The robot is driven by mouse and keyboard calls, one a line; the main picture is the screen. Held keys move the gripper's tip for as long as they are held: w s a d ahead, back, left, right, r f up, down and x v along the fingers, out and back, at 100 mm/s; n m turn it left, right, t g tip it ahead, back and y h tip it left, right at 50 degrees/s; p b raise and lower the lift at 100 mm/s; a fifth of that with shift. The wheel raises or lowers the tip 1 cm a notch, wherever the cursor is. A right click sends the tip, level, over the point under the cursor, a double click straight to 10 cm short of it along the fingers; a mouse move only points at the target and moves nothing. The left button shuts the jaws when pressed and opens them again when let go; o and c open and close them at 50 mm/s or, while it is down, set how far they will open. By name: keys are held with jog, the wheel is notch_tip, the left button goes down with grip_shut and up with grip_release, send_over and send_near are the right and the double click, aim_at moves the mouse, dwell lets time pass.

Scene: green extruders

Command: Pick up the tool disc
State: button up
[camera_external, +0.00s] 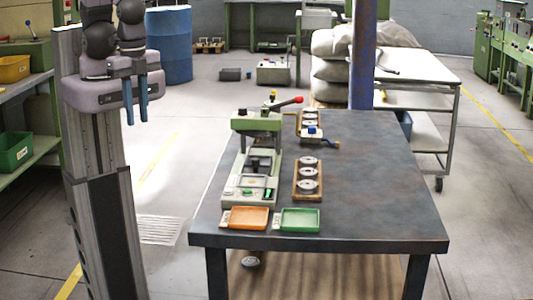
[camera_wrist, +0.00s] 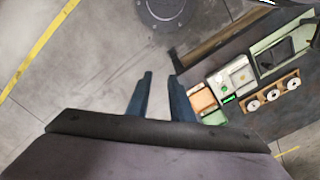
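Three grey tool discs with dark centres, the middle one here (camera_external: 309,173), lie in a row in a wooden rack (camera_external: 296,196) on the table. The discs also show at the right of the wrist view (camera_wrist: 272,95). More round pieces (camera_external: 309,123) sit in a second rack farther back, partly hidden. I cannot tell which disc is meant. My gripper (camera_external: 136,118) hangs fingers down, left of the table and above its top, far from the discs. In the wrist view its two blue fingers (camera_wrist: 160,76) are apart with nothing between them.
A green press (camera_external: 257,145) with a red-knobbed lever stands left of the rack. An orange tray (camera_external: 245,217) and a green tray (camera_external: 299,220) lie at the table's front. The right side of the dark table (camera_external: 375,180) is clear. A blue post (camera_external: 362,55) rises behind.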

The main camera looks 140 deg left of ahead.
jog(key=o, duration=1)
jog(key=shift+w, duration=0.1)
